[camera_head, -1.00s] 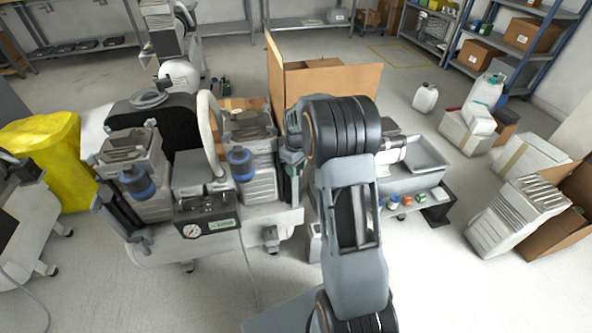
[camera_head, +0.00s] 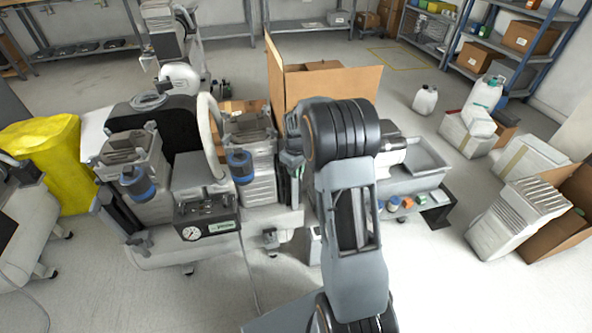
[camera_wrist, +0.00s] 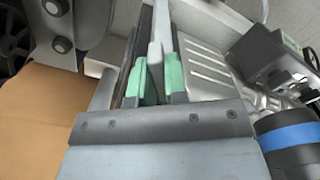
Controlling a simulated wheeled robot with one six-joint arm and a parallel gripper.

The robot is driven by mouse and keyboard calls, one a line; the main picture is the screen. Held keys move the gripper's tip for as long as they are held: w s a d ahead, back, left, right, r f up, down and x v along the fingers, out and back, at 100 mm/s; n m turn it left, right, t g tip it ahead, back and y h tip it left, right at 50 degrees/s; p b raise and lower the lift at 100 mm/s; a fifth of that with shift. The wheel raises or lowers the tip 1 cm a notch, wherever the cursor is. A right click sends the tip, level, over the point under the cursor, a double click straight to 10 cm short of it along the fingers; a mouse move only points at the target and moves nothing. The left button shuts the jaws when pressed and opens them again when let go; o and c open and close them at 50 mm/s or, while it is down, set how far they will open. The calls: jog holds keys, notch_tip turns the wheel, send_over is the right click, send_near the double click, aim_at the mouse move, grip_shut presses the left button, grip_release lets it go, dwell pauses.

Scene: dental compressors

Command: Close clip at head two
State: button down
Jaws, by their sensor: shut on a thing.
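The compressor (camera_head: 190,250) stands at the left of centre in the head view, with two grey finned heads. The right head (camera_head: 262,165) is beside my gripper, and its ribbed side also shows in the wrist view (camera_wrist: 205,75). My gripper (camera_wrist: 157,80) has green finger pads, shut on a narrow, upright grey lever (camera_wrist: 155,55) that looks like the clip. In the head view, my gripper (camera_head: 297,168) is at the right side of that head, partly hidden by my arm. Whether the clip is latched cannot be told.
A blue-banded cylinder (camera_wrist: 285,142) is close to my gripper at the right. An open cardboard box (camera_head: 335,82) stands behind my arm. A grey cart with a tray (camera_head: 425,155) and small coloured items is to the right. Free floor lies at the front right.

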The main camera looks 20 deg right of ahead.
jog(key=shift+a+r+m+p, duration=0.1)
jog(key=shift+r+m+p, duration=0.05)
jog(key=shift+m+p, duration=0.9)
jog(key=shift+a+m+p, duration=0.1)
jog(key=shift+m+p, duration=1.05)
jog(key=shift+m, duration=1.1)
jog(key=c, duration=1.1)
grip_release()
jog(key=shift+c, duration=0.2)
notch_tip(320, 180, up, 14)
jog(key=p, duration=0.3)
jog(key=shift+f+p, duration=0.25)
jog(key=shift+p, duration=0.1)
